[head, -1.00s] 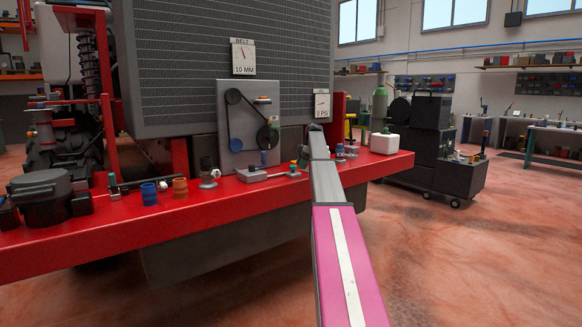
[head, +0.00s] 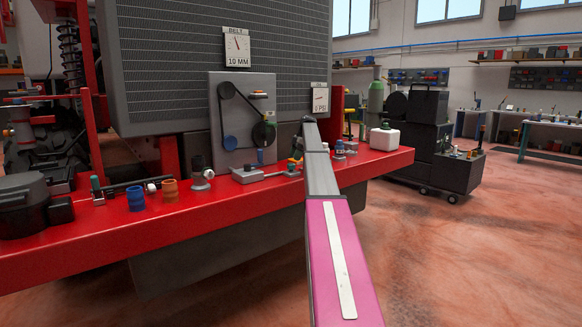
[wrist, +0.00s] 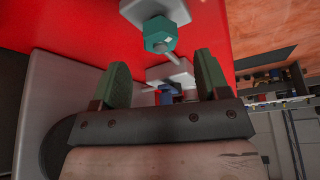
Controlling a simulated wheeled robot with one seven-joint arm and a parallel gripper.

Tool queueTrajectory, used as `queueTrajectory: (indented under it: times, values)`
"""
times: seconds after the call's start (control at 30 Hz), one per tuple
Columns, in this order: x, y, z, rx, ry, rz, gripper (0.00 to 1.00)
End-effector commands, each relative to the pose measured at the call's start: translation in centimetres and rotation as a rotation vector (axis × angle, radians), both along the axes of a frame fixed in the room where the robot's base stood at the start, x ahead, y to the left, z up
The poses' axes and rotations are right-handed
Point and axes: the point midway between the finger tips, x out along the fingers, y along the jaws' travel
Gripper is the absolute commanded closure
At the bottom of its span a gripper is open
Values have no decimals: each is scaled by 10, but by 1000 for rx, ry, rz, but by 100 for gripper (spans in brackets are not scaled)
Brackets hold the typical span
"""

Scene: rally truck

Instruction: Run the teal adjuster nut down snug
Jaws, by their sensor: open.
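The teal adjuster nut (wrist: 159,35) shows at the top of the wrist view as a hexagonal piece against a pale grey block (wrist: 152,10). A thin grey rod slants from near it toward the gap between my fingers. My gripper (wrist: 161,60) is open and empty, with its green-padded fingers apart on either side of the view. The nut lies beyond the fingertips, roughly in line with the gap, and is not between the pads. In the head view my arm reaches to the front of the panel (head: 243,105), and I cannot make out the fingers there.
A belt gauge (head: 237,48) reads 10 MM and another (head: 320,99) reads 0 PSI. A dark cart (head: 455,172) stands at right; the floor before it is clear.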

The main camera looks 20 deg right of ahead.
Motion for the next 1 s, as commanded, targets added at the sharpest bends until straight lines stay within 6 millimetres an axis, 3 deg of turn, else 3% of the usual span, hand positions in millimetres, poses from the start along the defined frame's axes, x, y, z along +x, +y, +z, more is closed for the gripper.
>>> queueTrajectory:
  times: [0.1,0.3,0.67,0.8,0.83,1.0]
  values:
    - [-1,10,-23,0,2,1,31]
    - [1,21,-48,0,1,0,31]
    - [2,23,-55,0,0,0,31]
    - [2,23,-55,0,0,0,77]
    - [2,23,-55,0,0,0,81]
    - [2,23,-54,0,0,-3,81]
